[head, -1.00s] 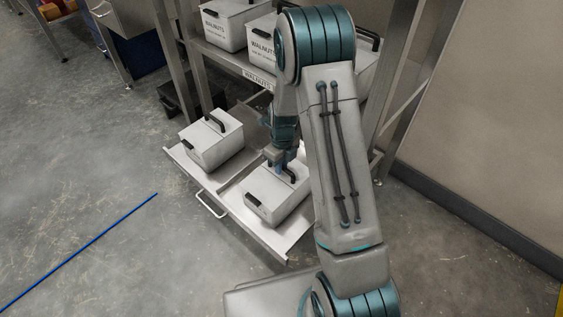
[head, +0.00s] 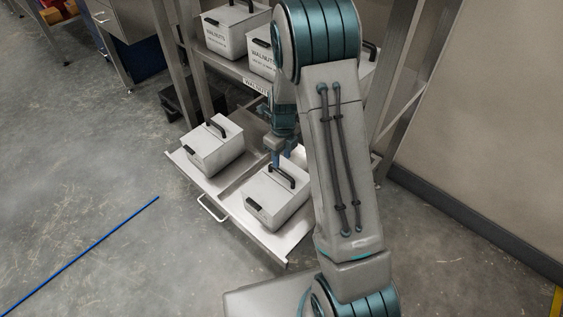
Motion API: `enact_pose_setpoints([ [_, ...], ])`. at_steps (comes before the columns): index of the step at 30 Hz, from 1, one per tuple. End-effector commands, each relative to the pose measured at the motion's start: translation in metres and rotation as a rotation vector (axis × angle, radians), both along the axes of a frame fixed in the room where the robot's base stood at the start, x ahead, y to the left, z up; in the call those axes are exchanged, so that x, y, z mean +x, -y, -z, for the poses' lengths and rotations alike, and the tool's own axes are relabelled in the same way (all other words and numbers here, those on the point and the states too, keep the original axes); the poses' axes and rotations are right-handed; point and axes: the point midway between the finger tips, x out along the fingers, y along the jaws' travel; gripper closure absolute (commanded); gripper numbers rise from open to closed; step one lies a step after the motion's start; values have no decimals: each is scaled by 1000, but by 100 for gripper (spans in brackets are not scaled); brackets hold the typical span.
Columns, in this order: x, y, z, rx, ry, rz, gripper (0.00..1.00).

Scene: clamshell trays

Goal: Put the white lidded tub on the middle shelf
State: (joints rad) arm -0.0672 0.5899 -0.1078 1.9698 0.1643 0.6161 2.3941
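Several white lidded tubs with black top handles are in view, and I cannot tell which one the task means. One tub (head: 268,203) sits upright on the right half of a low pulled-out metal tray (head: 235,217). A second tub (head: 217,152) sits on its left half. My gripper (head: 277,160) is just above and behind the right tub's handle, apart from it as far as I can see. Its fingers are small and partly overlapped, so their opening is unclear. The shelf (head: 222,62) above the tray holds more white tubs (head: 228,36), marked WALNUTS.
My arm hides the right side of the rack and part of the shelf. A steel rack post (head: 170,55) stands at the left. A wall (head: 490,110) is at the right. The floor (head: 90,200) left of the tray is clear except for a blue line (head: 90,250).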

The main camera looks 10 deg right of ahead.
Motion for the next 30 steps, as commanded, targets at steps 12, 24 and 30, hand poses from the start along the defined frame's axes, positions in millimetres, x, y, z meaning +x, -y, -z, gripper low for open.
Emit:
enact_pose_setpoints([
  [12,-1,1,-54,3,5,-37,64],
  [24,-65,-7,-133,26,81,-846,64],
  [30,-111,-9,-168,6,120,-1349,64],
])
